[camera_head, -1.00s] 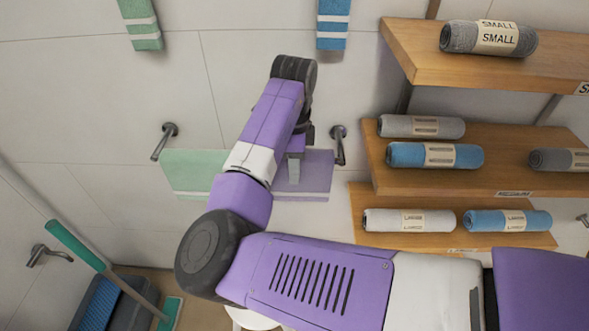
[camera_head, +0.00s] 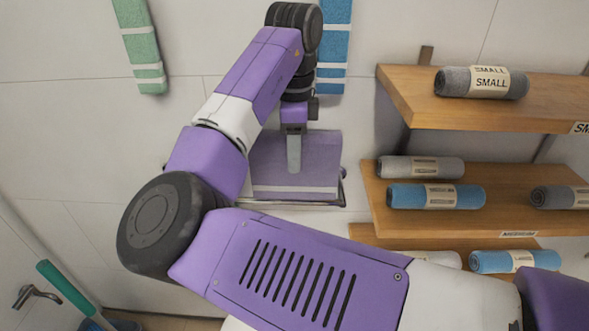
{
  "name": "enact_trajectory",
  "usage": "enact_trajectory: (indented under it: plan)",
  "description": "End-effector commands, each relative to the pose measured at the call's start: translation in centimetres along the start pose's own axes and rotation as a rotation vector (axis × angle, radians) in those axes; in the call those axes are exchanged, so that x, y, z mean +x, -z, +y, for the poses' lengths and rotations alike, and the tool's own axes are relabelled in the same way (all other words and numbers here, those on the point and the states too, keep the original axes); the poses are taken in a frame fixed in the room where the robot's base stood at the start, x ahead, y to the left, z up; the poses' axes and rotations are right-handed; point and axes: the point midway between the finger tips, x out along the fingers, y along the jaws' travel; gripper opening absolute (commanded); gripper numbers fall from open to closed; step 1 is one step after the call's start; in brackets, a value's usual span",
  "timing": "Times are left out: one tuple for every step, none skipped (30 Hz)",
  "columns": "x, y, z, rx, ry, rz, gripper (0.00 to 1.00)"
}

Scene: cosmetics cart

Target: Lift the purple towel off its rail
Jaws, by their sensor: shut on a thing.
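The purple towel (camera_head: 322,160), with a pale stripe near its lower edge, is spread flat against the wall in the head view. My gripper (camera_head: 294,168) points down in front of its upper middle and is shut on it. The metal rail (camera_head: 344,186) shows at the towel's lower right, and a thin bar runs along the towel's bottom edge. Most of the towel sits above that bar; I cannot tell whether its lower edge is fully clear.
Wooden shelves (camera_head: 400,105) with rolled towels stand close on the right. A green towel (camera_head: 138,45) and a blue towel (camera_head: 335,45) hang higher on the wall. A green-handled pole (camera_head: 65,288) leans at lower left. The wall between is bare.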

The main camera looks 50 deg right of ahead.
Motion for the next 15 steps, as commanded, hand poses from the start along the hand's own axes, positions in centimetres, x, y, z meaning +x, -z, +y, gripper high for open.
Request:
enact_trajectory:
  plan:
    - [-0.9, -0.1, 0.1, -0.001, 0.002, -0.004, 0.0]
    - [-0.5, -0.1, 0.9, -0.001, 0.001, -0.002, 0.0]
    - [-0.4, -0.1, 1.7, 0.0, 0.002, -0.002, 0.0]
    - [-0.4, -0.2, 2.3, -0.002, 0.001, -0.002, 0.0]
    - [-0.4, -0.1, 3.0, -0.001, 0.001, -0.002, 0.0]
    - [-0.4, -0.2, 4.0, -0.001, 0.001, -0.003, 0.0]
    - [-0.4, -0.2, 4.7, -0.001, 0.002, -0.003, 0.0]
    - [-0.4, -0.2, 5.5, -0.002, 0.002, -0.003, 0.0]
    - [-0.4, -0.1, 6.6, -0.001, 0.001, -0.003, 0.0]
    - [-0.5, -0.2, 7.5, -0.002, 0.002, -0.003, 0.0]
    - [-0.5, -0.2, 8.3, -0.003, 0.002, -0.003, 0.0]
    - [-0.5, -0.2, 9.4, -0.002, 0.001, -0.003, 0.0]
    - [-0.5, -0.2, 10.3, -0.002, 0.002, -0.004, 0.0]
    - [-0.5, -0.1, 11.1, -0.002, 0.002, -0.003, 0.0]
    - [-0.5, -0.1, 12.1, -0.002, 0.002, -0.004, 0.0]
